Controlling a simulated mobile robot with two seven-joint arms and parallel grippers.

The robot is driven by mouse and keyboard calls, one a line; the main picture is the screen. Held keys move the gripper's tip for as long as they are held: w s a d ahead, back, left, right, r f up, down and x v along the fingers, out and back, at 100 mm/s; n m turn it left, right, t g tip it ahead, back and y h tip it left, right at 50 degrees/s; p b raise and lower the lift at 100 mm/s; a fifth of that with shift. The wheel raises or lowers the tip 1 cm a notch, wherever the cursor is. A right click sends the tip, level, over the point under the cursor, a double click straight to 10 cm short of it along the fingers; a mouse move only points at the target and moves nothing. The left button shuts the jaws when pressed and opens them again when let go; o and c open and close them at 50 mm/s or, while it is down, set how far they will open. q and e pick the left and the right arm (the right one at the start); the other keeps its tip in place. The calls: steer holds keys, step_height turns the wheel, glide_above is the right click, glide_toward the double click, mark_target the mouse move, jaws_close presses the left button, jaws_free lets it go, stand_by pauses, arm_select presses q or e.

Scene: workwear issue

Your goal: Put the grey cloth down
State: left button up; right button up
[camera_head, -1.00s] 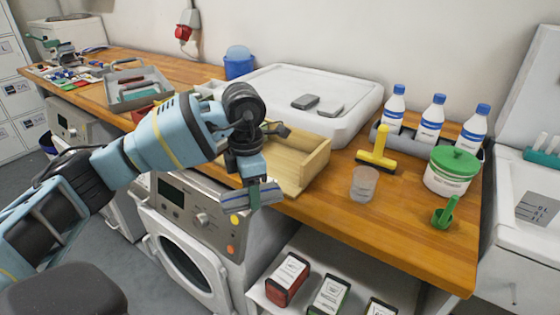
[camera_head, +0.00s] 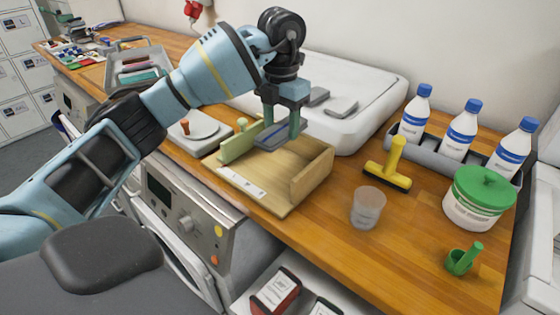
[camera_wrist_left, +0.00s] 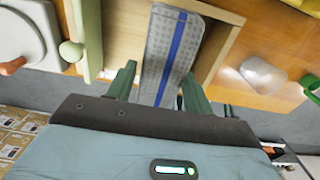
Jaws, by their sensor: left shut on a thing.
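The grey cloth (camera_wrist_left: 163,60), a flat folded piece with a blue stripe, is between the two green fingers of my left gripper (camera_wrist_left: 158,82) in the left wrist view. In the head view the left gripper (camera_head: 281,128) points down over the wooden tray (camera_head: 246,186) on the counter. The cloth (camera_head: 283,136) shows there as a grey-blue slab at the fingertips, over the back part of the tray. I cannot tell whether it touches the tray floor. My right gripper is out of view.
Two grey pads (camera_head: 342,107) lie on the white basin top (camera_head: 372,93) behind. A clear cup (camera_head: 368,207), a yellow squeegee (camera_head: 390,166) and a green-lidded tub (camera_head: 479,200) stand to the right. A white scale-like device (camera_head: 196,136) is left of the tray.

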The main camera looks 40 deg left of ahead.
mark_target(281, 170)
arm_select(q)
steer(key=shift+s+f, duration=0.15)
steer(key=shift+f, duration=4.85)
steer(key=shift+f, duration=0.15)
steer(key=o, duration=1)
steer(key=shift+c, duration=0.2)
step_height(281, 170, up, 12)
steer(key=shift+r, duration=0.15)
